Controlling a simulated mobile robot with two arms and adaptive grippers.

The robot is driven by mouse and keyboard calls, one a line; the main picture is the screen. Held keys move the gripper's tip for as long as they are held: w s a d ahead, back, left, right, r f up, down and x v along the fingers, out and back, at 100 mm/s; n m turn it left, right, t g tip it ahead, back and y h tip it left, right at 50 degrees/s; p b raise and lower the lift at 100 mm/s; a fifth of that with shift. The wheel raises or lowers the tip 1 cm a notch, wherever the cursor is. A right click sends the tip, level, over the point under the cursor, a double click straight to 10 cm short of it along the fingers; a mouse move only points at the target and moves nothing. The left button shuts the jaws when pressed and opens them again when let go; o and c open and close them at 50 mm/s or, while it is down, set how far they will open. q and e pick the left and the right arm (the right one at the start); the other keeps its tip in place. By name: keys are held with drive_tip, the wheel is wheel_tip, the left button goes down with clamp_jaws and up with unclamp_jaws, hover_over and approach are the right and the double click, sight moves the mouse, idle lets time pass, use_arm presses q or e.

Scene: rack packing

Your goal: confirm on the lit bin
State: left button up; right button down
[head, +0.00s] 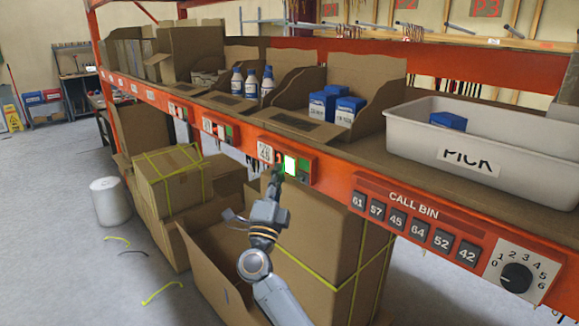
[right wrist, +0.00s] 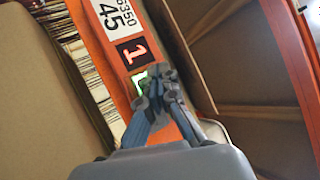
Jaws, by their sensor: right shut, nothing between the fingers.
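A pick module with a label, a small red display and a brightly lit green button (head: 290,163) is on the orange rail, below the open cardboard bin (head: 293,122) of blue-and-white boxes. My right gripper (head: 275,176) is shut and empty, its fingertips just in front of and below this module. In the right wrist view the shut fingertips (right wrist: 157,80) lie over the green-lit button (right wrist: 138,86) and hide most of it. The red display (right wrist: 131,51) beside it reads 1. I cannot tell whether the tips touch the button. My left gripper is not in view.
A grey tote (head: 425,165) marked PICK stands on the shelf at right, holding a blue box. A CALL BIN panel (head: 405,215) with several number buttons and a dial (head: 517,277) are on the rail. Cardboard boxes (head: 172,178) stand below.

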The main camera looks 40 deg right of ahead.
drive_tip(key=shift+d, duration=0.15)
idle(0.4)
drive_tip(key=shift+d, duration=0.3)
drive_tip(key=shift+d, duration=0.45)
idle(0.7)
drive_tip(key=shift+a, duration=0.15)
drive_tip(key=shift+a+p, duration=0.35)
drive_tip(key=shift+a, duration=0.35)
drive_tip(key=shift+s+a, duration=0.15)
drive_tip(key=shift+a, duration=1.1)
drive_tip(key=shift+s+a, duration=0.1)
drive_tip(key=shift+a, duration=1.15)
drive_tip(key=shift+f, duration=0.1)
